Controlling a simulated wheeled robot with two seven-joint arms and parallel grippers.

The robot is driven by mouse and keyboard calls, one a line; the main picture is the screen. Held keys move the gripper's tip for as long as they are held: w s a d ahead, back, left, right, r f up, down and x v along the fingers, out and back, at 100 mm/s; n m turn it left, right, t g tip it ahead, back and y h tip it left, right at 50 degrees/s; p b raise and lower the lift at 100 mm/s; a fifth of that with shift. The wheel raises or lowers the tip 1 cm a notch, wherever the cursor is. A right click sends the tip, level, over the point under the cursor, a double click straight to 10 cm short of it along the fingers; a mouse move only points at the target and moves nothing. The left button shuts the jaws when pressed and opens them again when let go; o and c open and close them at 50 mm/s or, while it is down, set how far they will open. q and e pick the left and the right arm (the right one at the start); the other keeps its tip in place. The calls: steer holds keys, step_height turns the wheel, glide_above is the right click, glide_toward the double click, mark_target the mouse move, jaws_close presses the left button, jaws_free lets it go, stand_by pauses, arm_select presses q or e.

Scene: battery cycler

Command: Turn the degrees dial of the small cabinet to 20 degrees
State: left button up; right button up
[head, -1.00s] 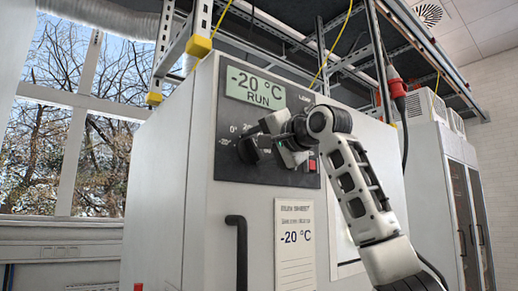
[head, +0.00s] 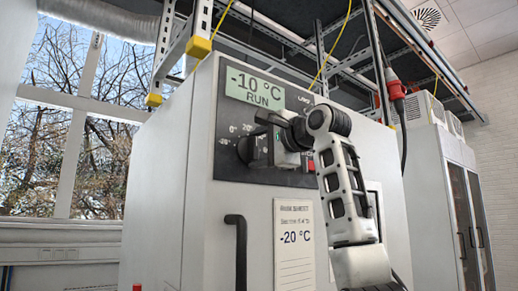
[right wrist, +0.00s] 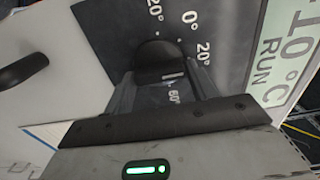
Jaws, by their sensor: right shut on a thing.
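The small cabinet (head: 160,190) has a dark control panel with a green display (head: 254,88) reading -10 °C RUN. The black degrees dial (head: 245,150) sits below the display, partly hidden by my right gripper (head: 262,147). In the right wrist view the dial (right wrist: 157,52) lies between the two fingers of my right gripper (right wrist: 163,78), which is shut on it. Scale marks 0°, 20° and 60° show around the dial. A small white line is visible on the knob near the 60° print. My left gripper is not in view.
A card (head: 294,240) on the cabinet front reads -20 °C. A black door handle (head: 237,250) is at lower left of it. A red button (head: 311,165) is right of the dial, close to my wrist. Metal framing (head: 335,70) stands above the cabinet.

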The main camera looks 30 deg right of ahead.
stand_by(0.3)
steer(key=o, duration=0.9)
steer(key=shift+d, duration=0.1)
steer(key=shift+c, duration=0.2)
steer(key=shift+s, duration=0.3)
arm_select(q)
steer(key=b, duration=0.2)
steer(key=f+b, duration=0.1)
steer(key=b, duration=0.1)
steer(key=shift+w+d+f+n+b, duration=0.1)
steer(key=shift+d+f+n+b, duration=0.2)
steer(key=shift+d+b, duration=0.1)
arm_select(e)
steer(key=s+d, duration=0.1)
steer(key=s, duration=1.4)
steer(key=shift+s, duration=0.15)
steer(key=shift+d, duration=0.1)
